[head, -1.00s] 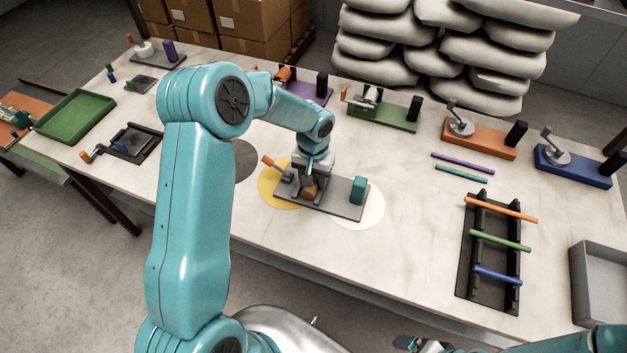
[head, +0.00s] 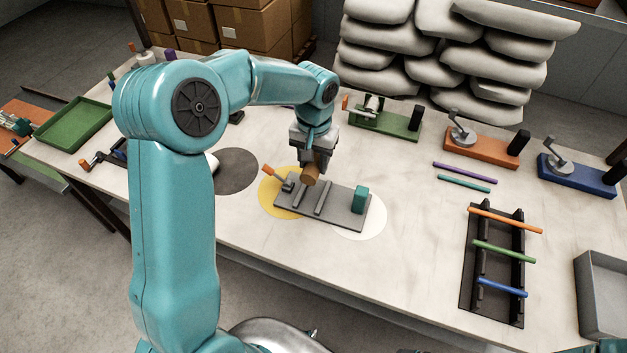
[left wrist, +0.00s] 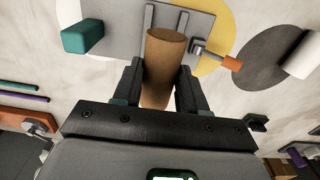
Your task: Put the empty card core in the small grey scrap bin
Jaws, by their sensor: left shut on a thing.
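The brown card core (head: 311,174) is in my left gripper (head: 313,164), held above the grey plate fixture (head: 340,205) on the table. In the left wrist view the core (left wrist: 163,65) sits between the two dark fingers of the left gripper (left wrist: 160,88). The grey plate (left wrist: 122,30) with its rails, teal block and orange-handled clamp is behind it. A grey open bin (head: 606,268) stands at the right edge of the table in the head view, partly cut off. My right gripper does not show clearly in any view.
A black rack (head: 497,262) with orange, green and blue rods lies left of the bin. Purple and teal rods (head: 463,178) lie behind it. Several clamp fixtures line the back edge. A green tray (head: 73,122) is at the far left. The table's middle right is fairly clear.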

